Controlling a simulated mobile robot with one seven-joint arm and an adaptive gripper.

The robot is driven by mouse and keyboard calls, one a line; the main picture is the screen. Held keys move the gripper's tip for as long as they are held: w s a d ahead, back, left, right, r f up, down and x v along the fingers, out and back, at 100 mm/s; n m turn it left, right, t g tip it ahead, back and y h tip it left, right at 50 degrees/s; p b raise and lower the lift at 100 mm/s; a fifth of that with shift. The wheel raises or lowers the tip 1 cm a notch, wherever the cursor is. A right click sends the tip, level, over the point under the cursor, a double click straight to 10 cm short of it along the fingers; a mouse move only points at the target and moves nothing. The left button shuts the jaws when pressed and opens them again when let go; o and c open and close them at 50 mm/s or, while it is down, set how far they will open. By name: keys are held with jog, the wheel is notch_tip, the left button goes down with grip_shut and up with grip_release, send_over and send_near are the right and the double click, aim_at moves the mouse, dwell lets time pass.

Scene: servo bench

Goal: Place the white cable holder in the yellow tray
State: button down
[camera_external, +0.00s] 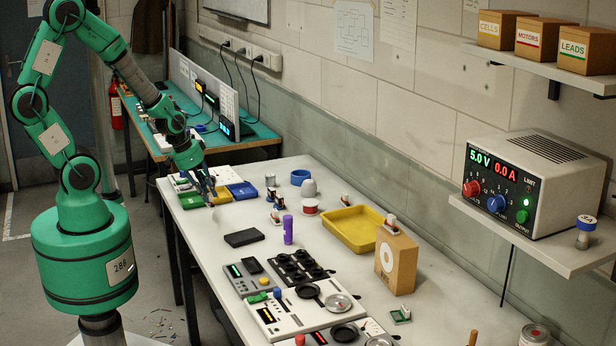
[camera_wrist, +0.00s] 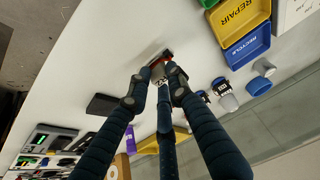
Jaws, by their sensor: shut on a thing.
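The yellow tray (camera_external: 352,232) lies on the white bench right of centre in the external view and looks empty. In the wrist view it is mostly hidden behind my fingers. My gripper (camera_external: 210,197) is over the bench's far left part, well apart from the tray. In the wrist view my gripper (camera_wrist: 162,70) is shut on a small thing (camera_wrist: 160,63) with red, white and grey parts. The fingers hide much of it, and I cannot tell for sure that it is the white cable holder.
Blue (camera_external: 242,190) and green (camera_external: 191,200) bins stand near my gripper. A black box (camera_external: 244,238), purple cylinder (camera_external: 288,230) and small parts lie between gripper and tray. An orange-brown box (camera_external: 397,262) stands right of the tray. Control panels fill the bench's front.

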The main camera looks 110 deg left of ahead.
jog(key=w+m+t+h, duration=0.1)
jog(key=w+m, duration=0.4)
jog(key=w, duration=3.1)
jog(key=shift+w+a+r+h+p, duration=0.25)
jog(key=shift+w+r+h+p, duration=0.05)
jog(key=shift+w+r+p, duration=0.1)
jog(key=b, duration=0.2)
send_over(358, 233)
jog(key=shift+s+d+f, duration=0.15)
jog(key=shift+f, duration=0.3)
jog(key=shift+s+d+f, duration=0.1)
jog(key=shift+f, duration=0.3)
jog(key=shift+w+a, duration=0.15)
jog(key=shift+w, duration=0.2)
jog(key=shift+f+b, duration=0.35)
jog(key=shift+f, duration=1.35)
